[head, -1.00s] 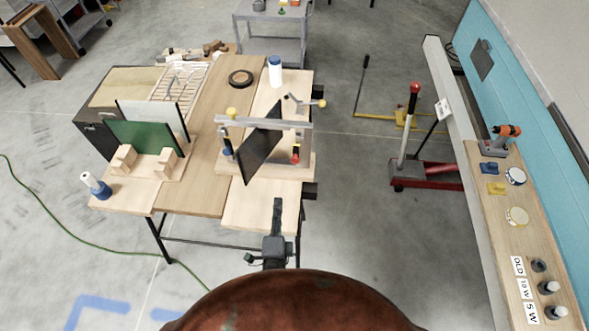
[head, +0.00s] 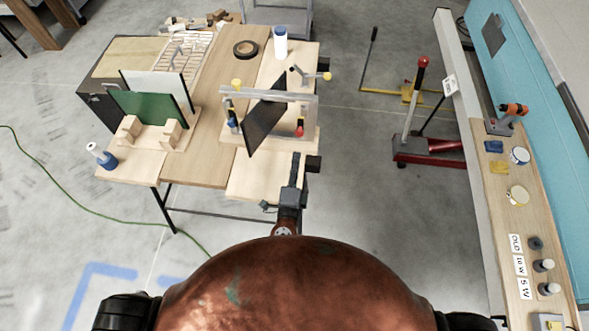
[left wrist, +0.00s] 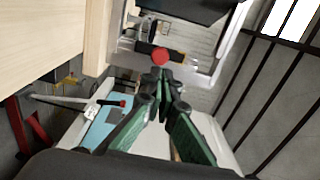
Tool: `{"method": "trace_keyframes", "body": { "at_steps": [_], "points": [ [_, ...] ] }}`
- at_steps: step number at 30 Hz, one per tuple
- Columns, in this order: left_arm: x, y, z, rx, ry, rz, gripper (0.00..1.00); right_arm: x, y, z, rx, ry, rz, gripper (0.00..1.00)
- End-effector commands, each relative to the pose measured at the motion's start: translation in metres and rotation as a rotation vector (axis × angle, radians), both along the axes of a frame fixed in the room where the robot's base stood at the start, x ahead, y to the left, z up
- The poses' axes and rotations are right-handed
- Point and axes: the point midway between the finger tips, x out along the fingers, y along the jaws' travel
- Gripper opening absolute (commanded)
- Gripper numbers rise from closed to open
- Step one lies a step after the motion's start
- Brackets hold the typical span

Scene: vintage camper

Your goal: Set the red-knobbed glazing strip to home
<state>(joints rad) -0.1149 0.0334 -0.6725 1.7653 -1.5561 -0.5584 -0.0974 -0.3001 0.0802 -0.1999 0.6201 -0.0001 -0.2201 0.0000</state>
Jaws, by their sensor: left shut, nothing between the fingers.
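The red knob (head: 299,131) sits at the lower right of a light metal frame (head: 275,95) on the wooden bench, in front of the right upright. A dark panel (head: 266,115) stands slanted through this frame. The strip itself is hard to make out behind the knob. My left gripper (head: 296,157) is shut and empty, just on the near side of the red knob. In the left wrist view the shut fingertips (left wrist: 163,72) point at the red knob (left wrist: 162,57), which shows just beyond them; whether they touch is unclear. My right gripper is not in view.
Left on the bench are a green panel (head: 146,117) in wooden blocks and a blue-white bottle (head: 102,156). Floor right of the bench is free up to a red jack (head: 428,150).

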Motion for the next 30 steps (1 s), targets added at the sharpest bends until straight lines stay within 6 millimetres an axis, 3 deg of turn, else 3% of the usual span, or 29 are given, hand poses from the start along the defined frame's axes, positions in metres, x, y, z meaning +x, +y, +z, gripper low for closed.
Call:
{"method": "trace_keyframes", "body": {
  "at_steps": [6, 12, 26, 30],
  "points": [
    [0.043, -0.003, 0.002, 0.0, -0.001, 0.0, 0.0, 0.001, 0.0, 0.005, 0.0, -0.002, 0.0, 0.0],
    [0.065, -0.005, 0.0, 0.0, 0.0, 0.0, 0.0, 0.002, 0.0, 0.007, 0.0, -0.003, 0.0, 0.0],
    [0.071, -0.005, 0.0, -0.002, 0.0, 0.0, 0.0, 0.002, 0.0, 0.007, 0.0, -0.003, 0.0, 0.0],
    [0.083, -0.006, -0.001, -0.001, -0.001, 0.0, 0.0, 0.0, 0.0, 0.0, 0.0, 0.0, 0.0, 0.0]
  ]
}}
